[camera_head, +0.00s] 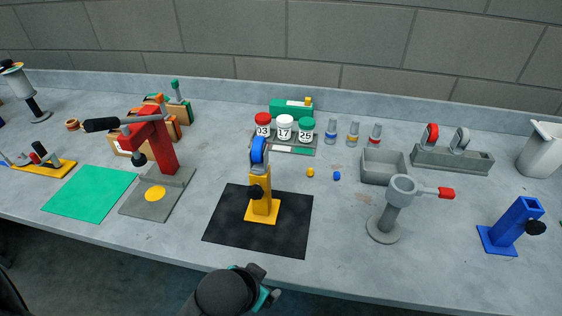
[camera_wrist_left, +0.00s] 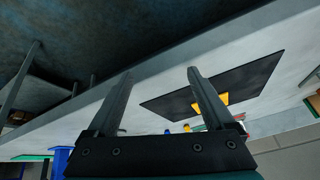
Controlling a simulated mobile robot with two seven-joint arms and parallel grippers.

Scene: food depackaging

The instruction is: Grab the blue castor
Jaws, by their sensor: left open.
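The stand is on a black mat (camera_head: 225,226) near the middle of the table. My left gripper (camera_head: 264,284) is at the front edge, below and apart from the mat and castor. It is open, and in the left wrist view its two fingers (camera_wrist_left: 160,74) are spread with nothing between them. The black mat (camera_wrist_left: 265,75) also shows there, with part of the yellow stand (camera_wrist_left: 224,99) beside one finger. I cannot make out the castor in that view.
A grey rack (camera_head: 440,158) holds a red castor (camera_head: 432,132) and a grey castor (camera_head: 460,138). A grey post (camera_head: 390,212) and a blue stand (camera_head: 510,225) are to the right. A red press (camera_head: 155,140) stands left. The table in front of the mat is clear.

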